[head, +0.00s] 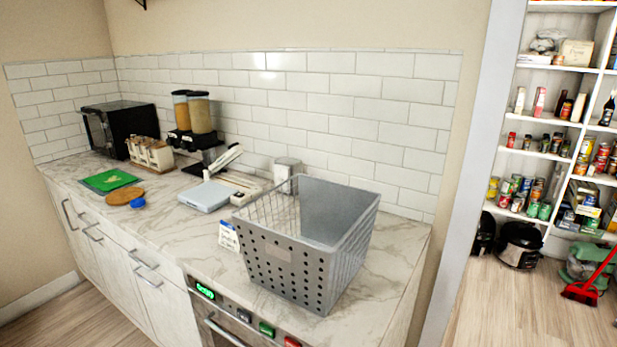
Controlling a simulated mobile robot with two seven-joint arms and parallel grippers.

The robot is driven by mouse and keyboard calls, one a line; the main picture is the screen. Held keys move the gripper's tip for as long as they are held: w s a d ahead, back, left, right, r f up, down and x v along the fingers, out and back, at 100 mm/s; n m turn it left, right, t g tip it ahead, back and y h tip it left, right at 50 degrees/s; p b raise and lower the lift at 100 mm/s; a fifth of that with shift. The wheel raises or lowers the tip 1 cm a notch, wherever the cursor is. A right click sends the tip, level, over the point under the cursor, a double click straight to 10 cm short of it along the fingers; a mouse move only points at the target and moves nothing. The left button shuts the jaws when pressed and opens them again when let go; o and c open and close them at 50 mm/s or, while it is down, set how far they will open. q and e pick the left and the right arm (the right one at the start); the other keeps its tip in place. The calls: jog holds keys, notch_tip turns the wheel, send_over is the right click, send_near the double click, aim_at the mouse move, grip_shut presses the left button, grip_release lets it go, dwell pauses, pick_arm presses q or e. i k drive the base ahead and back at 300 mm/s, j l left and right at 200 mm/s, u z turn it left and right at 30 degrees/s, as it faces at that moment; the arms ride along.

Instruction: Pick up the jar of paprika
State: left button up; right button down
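I cannot make out a jar of paprika. Small jars, bottles and cans stand on the pantry shelves (545,155) at the right, but their labels are too small to read. Several small jars with light lids sit in a wooden rack (150,153) at the back left of the counter; their contents are also too small to tell. Neither of my grippers shows in the head view.
A grey perforated basket (305,250) stands on the marble counter (400,245) near its right end. Cereal dispensers (190,115), a black microwave (115,125) and a blue scale (206,195) stand behind. A wall edge separates counter and pantry. A red broom (580,292) leans at far right.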

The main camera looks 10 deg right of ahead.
aim_at(511, 139)
jog(key=k+l, duration=0.15)
jog(key=l, duration=0.15)
jog(key=k+l, duration=0.1)
jog(key=l, duration=0.15)
jog(key=k+l, duration=0.15)
jog(key=l, duration=0.15)
jog(key=l+z, duration=0.15)
jog(key=l, duration=0.3)
jog(key=i+l+z, duration=0.15)
jog(key=l, duration=0.3)
jog(key=i+l+z, duration=0.35)
jog(key=i+l, duration=0.6)
jog(key=l, duration=0.3)
jog(key=i+l+z, duration=0.35)
jog(key=i+l, duration=0.65)
jog(key=i+z, duration=0.35)
jog(key=i, duration=1)
jog(key=i+j, duration=0.3)
jog(key=i+j+z, duration=0.15)
jog(key=i+j, duration=0.15)
jog(key=j, duration=0.45)
jog(key=i+j, duration=0.1)
jog(key=j, duration=0.2)
